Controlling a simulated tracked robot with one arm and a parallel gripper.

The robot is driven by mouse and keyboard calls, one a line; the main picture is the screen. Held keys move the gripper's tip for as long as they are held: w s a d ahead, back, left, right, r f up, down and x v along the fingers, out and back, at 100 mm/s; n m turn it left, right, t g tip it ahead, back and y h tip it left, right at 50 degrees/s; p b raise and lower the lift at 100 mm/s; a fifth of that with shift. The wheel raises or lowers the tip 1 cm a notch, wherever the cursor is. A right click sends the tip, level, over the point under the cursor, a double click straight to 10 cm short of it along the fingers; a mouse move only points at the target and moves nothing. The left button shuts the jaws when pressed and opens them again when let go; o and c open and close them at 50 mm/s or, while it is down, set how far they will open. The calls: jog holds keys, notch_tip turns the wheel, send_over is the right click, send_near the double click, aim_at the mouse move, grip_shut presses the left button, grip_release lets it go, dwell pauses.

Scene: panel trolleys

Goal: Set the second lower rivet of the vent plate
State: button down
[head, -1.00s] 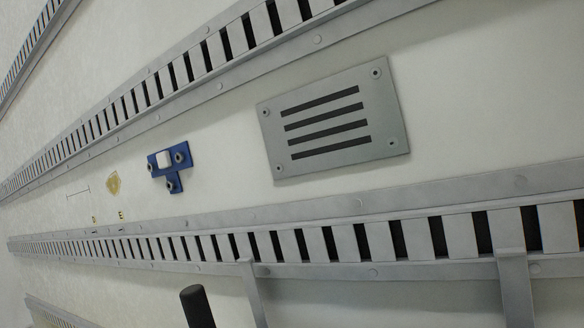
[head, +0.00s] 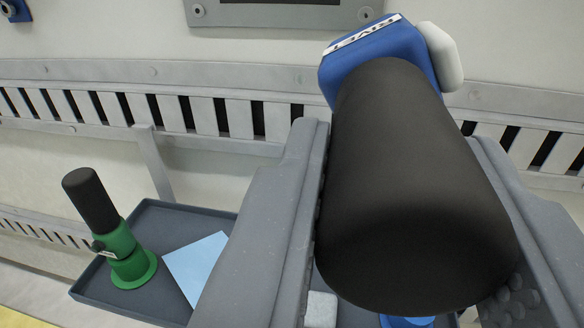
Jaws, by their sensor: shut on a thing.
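The vent plate (head: 285,14) is a grey metal plate, cut off by the top edge so that only its lower part shows. Its two lower corner spots show as small rings, the left one (head: 198,11) and the right one (head: 365,13). My gripper (head: 392,135) is shut on the black handle of the rivet tool (head: 415,190). The tool's blue head (head: 375,60) carries a white label reading RIVET and a white rounded part. The head appears just below the plate's lower right corner; whether it touches the wall I cannot tell.
A slotted grey rail (head: 215,118) runs across the wall below the plate. At lower left, a dark tray (head: 165,222) holds a green tool (head: 122,250) with a black handle and a light blue sheet (head: 197,262). A blue bracket (head: 15,10) shows at the top left.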

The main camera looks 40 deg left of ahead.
dwell(0.4)
jog(key=shift+p+x, duration=0.7)
jog(key=shift+x, duration=3.65)
jog(key=shift+w, duration=0.1)
jog(key=shift+r+p, duration=0.15)
jog(key=shift+p, duration=0.3)
jog(key=shift+x, duration=1.1)
jog(key=shift+a, duration=0.1)
dwell(0.3)
jog(key=shift+p, duration=0.3)
jog(key=shift+v, duration=1.9)
